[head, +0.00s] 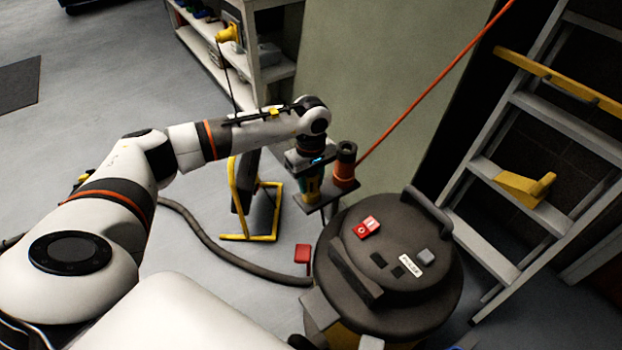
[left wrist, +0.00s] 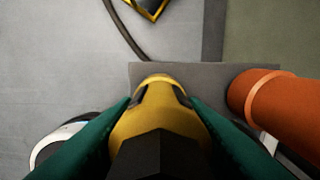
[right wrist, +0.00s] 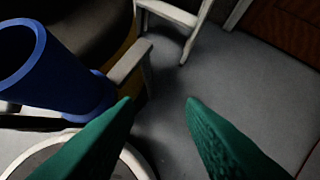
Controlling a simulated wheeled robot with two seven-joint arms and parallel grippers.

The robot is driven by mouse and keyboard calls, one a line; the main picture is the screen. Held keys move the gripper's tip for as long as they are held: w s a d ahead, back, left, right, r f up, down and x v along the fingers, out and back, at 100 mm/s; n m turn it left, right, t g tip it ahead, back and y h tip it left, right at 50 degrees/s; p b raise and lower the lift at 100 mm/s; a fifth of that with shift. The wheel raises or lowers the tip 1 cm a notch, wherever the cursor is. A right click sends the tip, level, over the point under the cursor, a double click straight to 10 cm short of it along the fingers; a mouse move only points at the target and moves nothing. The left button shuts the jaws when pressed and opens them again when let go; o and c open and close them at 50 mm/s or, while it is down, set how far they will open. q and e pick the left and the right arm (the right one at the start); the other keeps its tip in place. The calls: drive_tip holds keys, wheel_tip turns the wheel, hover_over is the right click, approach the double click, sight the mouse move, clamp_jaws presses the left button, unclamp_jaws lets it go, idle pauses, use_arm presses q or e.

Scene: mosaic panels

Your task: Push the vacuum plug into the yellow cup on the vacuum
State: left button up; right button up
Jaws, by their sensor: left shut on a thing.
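My left gripper (head: 310,178) points down over the grey plate (head: 336,193) at the vacuum's (head: 405,295) left rear edge. Its green fingers (left wrist: 160,105) are shut on a yellow and black piece (left wrist: 160,108). I cannot tell where the plug ends and the yellow cup begins. An orange cylinder with a black top (head: 345,165) stands beside it on the plate, and also shows in the left wrist view (left wrist: 275,105). My right gripper (right wrist: 160,100) is open and empty, its green fingers apart over the floor.
A red cord (head: 430,95) runs up right from near the orange cylinder. A ladder (head: 510,180) stands right, shelves (head: 255,50) behind, and a yellow-framed stand (head: 250,215) left. A hose (head: 215,250) lies on the floor. A blue tube (right wrist: 60,75) is beside my right gripper.

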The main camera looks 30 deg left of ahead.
drive_tip(key=shift+w+a+r, duration=0.1)
drive_tip(key=shift+w, duration=0.15)
use_arm(q)
drive_tip(key=o, duration=1.4)
drive_tip(key=shift+c, duration=0.2)
drive_tip(key=shift+r, duration=0.3)
wheel_tip(320, 180, up, 7)
drive_tip(key=shift+f+p, duration=0.15)
drive_tip(key=shift+p, duration=0.65)
drive_tip(key=shift+r+p, duration=0.35)
drive_tip(key=shift+r, duration=1.95)
use_arm(e)
drive_tip(key=shift+s+d+g+h, duration=0.15)
drive_tip(key=shift+s+d+g, duration=0.25)
drive_tip(key=shift+s, duration=0.5)
drive_tip(key=shift+s+d+g+h, duration=0.1)
drive_tip(key=shift+s+d+g, duration=0.1)
drive_tip(key=shift+s+g, duration=0.55)
drive_tip(key=shift+s+d+g+h, duration=0.15)
drive_tip(key=shift+s+d+g, duration=0.2)
drive_tip(key=shift+s, duration=0.7)
use_arm(q)
drive_tip(key=shift+s, duration=0.1)
use_arm(e)
drive_tip(key=shift+s, duration=0.1)
